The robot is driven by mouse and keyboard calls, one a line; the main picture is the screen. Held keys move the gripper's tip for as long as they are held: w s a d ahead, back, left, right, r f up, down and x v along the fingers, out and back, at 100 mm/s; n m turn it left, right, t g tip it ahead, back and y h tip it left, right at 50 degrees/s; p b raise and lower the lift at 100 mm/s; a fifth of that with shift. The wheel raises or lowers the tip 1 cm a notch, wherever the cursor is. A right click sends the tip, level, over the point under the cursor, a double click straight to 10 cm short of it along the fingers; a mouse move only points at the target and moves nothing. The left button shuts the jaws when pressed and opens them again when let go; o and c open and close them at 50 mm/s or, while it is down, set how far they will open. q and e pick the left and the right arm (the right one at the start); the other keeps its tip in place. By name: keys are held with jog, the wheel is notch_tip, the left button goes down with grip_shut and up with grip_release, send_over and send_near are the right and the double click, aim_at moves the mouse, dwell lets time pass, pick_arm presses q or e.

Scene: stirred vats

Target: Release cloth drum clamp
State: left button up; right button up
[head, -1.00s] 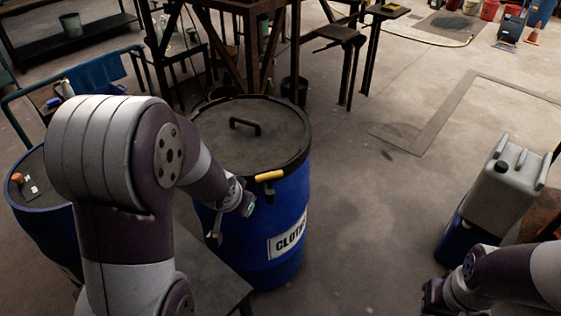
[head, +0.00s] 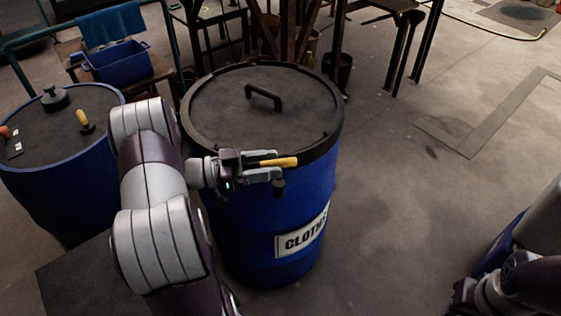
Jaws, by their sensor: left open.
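The cloth drum (head: 270,215) is a tall blue drum with a white label reading "CLOTHS", partly cut off by the curve. Its dark lid (head: 220,110) has a black handle (head: 263,95) on top and a black rim band. The yellow clamp handle (head: 286,162) sits at the front of the band. My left gripper (head: 277,168) is open at the clamp handle, with its fingers close to it; I cannot tell whether they touch it. My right gripper (head: 464,296) shows only partly at the lower right, dark and small, far from the drum.
Another blue drum (head: 60,190) stands at left with small items on its top. A blue bin (head: 118,62) and a blue cloth (head: 112,24) are behind it. A grey can (head: 545,215) stands at right. The floor between the cloth drum and the can is clear.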

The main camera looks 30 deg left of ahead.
aim_at(280, 160)
pick_arm(q)
jog(key=shift+x, duration=1.6)
jog(key=shift+w+a, duration=0.1)
